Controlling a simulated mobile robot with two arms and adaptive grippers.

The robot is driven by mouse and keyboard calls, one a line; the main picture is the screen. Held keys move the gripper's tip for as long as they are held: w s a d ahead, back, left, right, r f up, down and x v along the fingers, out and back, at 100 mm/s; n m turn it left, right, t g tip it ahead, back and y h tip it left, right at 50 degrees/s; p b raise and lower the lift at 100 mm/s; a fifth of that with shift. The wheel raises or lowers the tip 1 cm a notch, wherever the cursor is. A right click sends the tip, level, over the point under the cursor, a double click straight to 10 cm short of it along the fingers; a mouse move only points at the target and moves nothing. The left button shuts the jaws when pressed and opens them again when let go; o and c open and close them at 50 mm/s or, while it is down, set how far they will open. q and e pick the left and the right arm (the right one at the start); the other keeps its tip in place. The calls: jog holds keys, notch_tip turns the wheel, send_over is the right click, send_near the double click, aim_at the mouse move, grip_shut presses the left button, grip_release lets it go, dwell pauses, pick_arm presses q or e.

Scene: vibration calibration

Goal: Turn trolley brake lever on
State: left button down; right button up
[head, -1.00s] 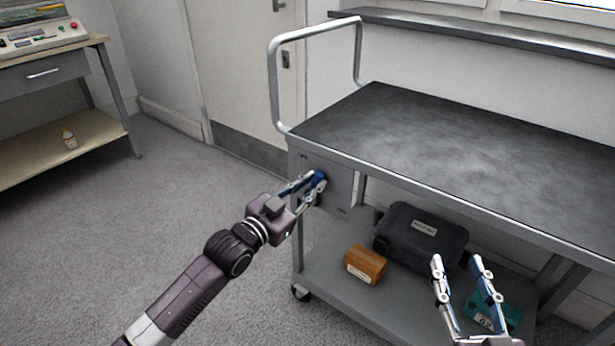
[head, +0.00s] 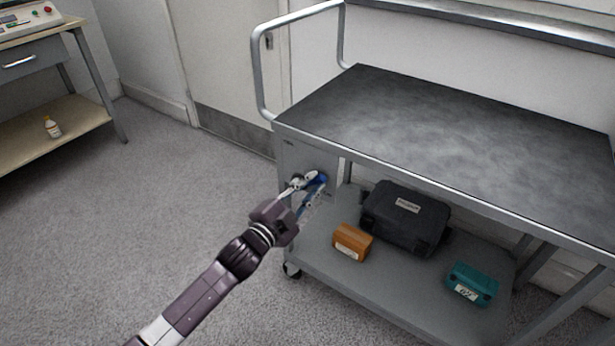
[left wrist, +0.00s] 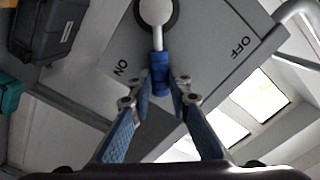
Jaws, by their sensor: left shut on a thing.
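The brake lever has a pale metal arm and a blue grip (left wrist: 161,62) in the left wrist view. It hangs from a round dark pivot on a grey panel (left wrist: 205,60) marked ON and OFF. The grip lies between the two marks in that picture, closer to ON. My left gripper (left wrist: 161,86) is shut on the blue grip, one finger on each side. In the head view my left gripper (head: 315,184) is at the end panel of the grey trolley (head: 460,130), partly hiding the blue grip. My right gripper is out of view.
The trolley's lower shelf (head: 385,290) bears a black case (head: 405,220), an orange-brown box (head: 352,242) and a teal box (head: 472,283). The floor between is clear.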

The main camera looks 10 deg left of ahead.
pick_arm(q)
jog(key=shift+s+d+f+m, duration=0.15)
jog(key=shift+d+f+m, duration=0.35)
jog(key=shift+m, duration=0.4)
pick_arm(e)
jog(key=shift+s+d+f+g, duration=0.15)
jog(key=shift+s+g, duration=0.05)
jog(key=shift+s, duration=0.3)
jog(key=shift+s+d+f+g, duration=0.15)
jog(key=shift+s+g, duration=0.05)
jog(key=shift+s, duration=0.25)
pick_arm(q)
jog(key=shift+a+f, duration=0.1)
jog(key=shift+f, duration=0.05)
jog(key=c, duration=1.8)
grip_release()
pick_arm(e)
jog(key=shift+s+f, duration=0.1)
pick_arm(q)
jog(key=v, duration=1.2)
